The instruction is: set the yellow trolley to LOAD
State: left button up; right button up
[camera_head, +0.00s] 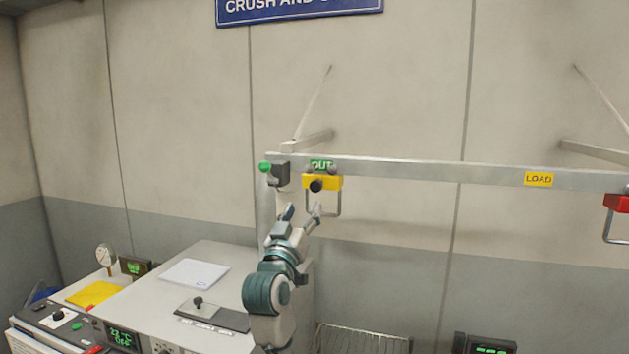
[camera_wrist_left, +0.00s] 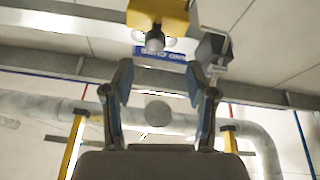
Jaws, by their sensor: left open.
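The yellow trolley (camera_head: 328,182) hangs on the overhead rail (camera_head: 430,170) at its left end, beside the green OUT label (camera_head: 321,165). It has a dark round knob (camera_head: 316,186) on its front and a wire loop below. The yellow LOAD label (camera_head: 539,179) is on the rail to the right. My left gripper (camera_head: 302,212) is open and empty, just below the trolley. In the left wrist view the trolley (camera_wrist_left: 172,14) and its knob (camera_wrist_left: 155,41) show above and between the open fingers (camera_wrist_left: 160,88), apart from them. My right gripper is out of view.
A red trolley (camera_head: 617,203) hangs at the rail's right end. A dark stop block (camera_head: 280,174) with a green knob sits left of the yellow trolley. A grey bench (camera_head: 215,262) stands below left, a wire rack (camera_head: 362,340) below. The rail between the trolleys is clear.

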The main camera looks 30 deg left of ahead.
aim_at(315, 187)
pick_arm(q)
jog(key=p+x, duration=0.1)
jog(key=x, duration=0.2)
jog(key=p+x, duration=0.1)
jog(key=x, duration=0.1)
jog(key=d+p+x, duration=0.1)
jog(key=x, duration=0.2)
jog(key=shift+w+a+r, duration=0.15)
jog(key=shift+w+r, duration=0.1)
jog(key=shift+r, duration=0.1)
jog(key=shift+w+r+p, duration=0.15)
jog(key=shift+w+p, duration=0.2)
jog(key=shift+w, duration=0.25)
jog(key=shift+a, duration=0.4)
jog(key=c, duration=0.7)
jog(key=shift+s, duration=0.1)
jog(key=c, duration=0.4)
jog(key=shift+d, duration=0.3)
